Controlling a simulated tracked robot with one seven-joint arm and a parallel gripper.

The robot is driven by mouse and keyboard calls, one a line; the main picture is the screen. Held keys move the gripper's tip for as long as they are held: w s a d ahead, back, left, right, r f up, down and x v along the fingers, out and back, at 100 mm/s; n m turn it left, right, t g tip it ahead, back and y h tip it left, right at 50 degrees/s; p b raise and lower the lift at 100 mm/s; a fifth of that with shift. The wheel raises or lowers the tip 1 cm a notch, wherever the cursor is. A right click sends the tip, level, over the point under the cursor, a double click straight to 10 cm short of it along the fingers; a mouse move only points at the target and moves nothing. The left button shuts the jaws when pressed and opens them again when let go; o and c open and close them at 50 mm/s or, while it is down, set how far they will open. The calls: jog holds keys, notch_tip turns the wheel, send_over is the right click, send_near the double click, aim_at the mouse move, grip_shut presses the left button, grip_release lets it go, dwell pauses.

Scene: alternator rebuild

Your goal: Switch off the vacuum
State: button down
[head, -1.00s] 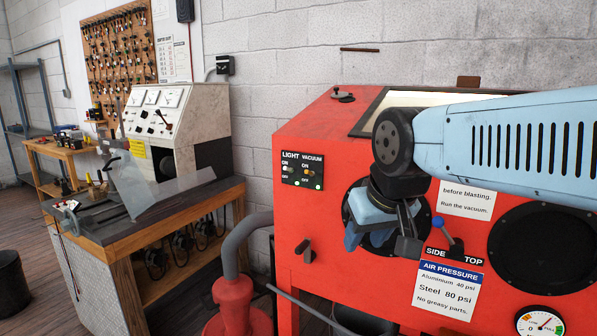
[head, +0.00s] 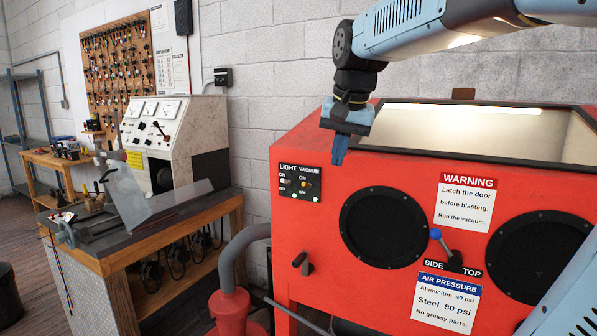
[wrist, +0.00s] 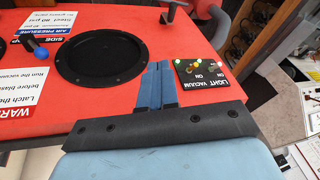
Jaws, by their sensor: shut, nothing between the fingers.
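The switch panel (head: 300,183) is a small black plate on the upper left front of the red cabinet. It has a LIGHT toggle on the left and a VACUUM toggle (head: 305,184) on the right, each with ON above and OFF below. The vacuum toggle's lean is too small to tell. My gripper (head: 339,158) is shut and empty, pointing down just right of the panel and above it. In the wrist view the panel (wrist: 200,73) appears upside down, to the right of my closed fingers (wrist: 158,70), apart from them.
The red blast cabinet (head: 380,170) has two round black glove ports, the left one (head: 383,228) below my gripper. A blue-knobbed lever (head: 437,234) stands between them. A dark handle (head: 303,262) sticks out below the panel. A grey hose (head: 235,255) runs at the cabinet's left.

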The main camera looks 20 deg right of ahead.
jog(key=w+d+r+m+g, duration=0.1)
jog(key=w+r+m, duration=0.2)
jog(key=w, duration=0.8)
notch_tip(320, 180, up, 2)
jog(key=shift+d+r+m, duration=0.15)
jog(key=shift+r+m, duration=0.1)
jog(key=shift+m, duration=0.05)
jog(key=shift+w, duration=0.1)
